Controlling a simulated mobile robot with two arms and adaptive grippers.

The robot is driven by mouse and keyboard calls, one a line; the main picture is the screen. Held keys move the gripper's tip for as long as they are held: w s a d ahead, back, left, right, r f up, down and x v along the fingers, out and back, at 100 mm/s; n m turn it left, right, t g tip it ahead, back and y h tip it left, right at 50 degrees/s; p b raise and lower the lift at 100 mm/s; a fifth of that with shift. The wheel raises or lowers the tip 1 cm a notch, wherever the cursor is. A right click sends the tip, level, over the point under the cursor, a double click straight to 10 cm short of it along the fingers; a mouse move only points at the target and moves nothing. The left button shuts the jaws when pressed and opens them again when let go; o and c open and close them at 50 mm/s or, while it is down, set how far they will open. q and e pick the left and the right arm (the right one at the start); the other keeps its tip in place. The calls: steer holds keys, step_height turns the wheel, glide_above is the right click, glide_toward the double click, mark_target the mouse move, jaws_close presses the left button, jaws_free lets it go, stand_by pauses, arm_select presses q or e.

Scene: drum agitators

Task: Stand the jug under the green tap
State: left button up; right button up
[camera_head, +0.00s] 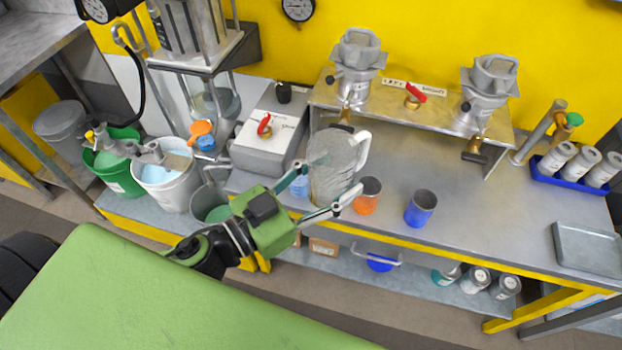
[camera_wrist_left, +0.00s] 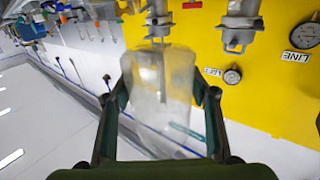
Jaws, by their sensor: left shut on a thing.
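A clear, greyish jug (camera_head: 334,168) with a pale handle on its right is at the front of the steel bench, left of its middle. My left gripper (camera_head: 330,181) has one finger on each side of the jug and is shut on it. The jug looks upright; I cannot tell whether its base touches the bench. In the left wrist view the jug (camera_wrist_left: 160,92) fills the space between the fingers. The green tap (camera_head: 572,119), a green knob on brass fittings, is at the back right of the bench, well away from the jug. My right gripper is out of view.
An orange cup (camera_head: 367,194) and a blue cup (camera_head: 421,207) stand right of the jug. A blue tray (camera_head: 573,185) of canisters sits in front of the green tap. A raised shelf (camera_head: 400,98) with two metal hoppers stands behind. The bench's right-centre is clear.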

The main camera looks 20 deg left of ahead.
arm_select(q)
steer(key=w+d+r+m+g+h, duration=0.2)
steer(key=w+d+m+g+h, duration=0.2)
steer(key=d+m+g+h, duration=0.2)
steer(key=shift+d+r+g, duration=0.25)
steer(key=shift+d+g, duration=0.25)
steer(key=shift+d, duration=0.75)
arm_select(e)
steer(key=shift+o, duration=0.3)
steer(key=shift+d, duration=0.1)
